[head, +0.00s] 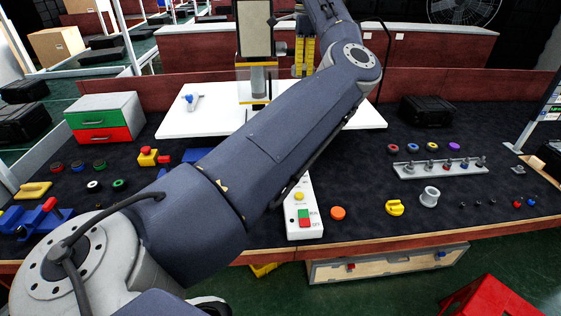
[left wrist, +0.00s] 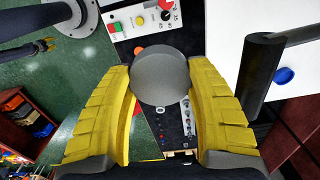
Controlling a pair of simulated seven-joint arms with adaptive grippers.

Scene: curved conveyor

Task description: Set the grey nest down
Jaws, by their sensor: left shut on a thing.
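My left gripper (left wrist: 162,74) has thick yellow ridged fingers. In the left wrist view they press on both sides of the grey nest (left wrist: 160,80), a round grey piece seen end-on between the fingertips. How far the nest stands above any surface, I cannot tell.
A white button box (head: 303,212) stands at the table's front, with an orange disc (head: 338,213) beside it. A grey ring (head: 430,196), a yellow piece (head: 395,207) and a pegged rail (head: 440,168) lie to the right. My left arm hides the middle.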

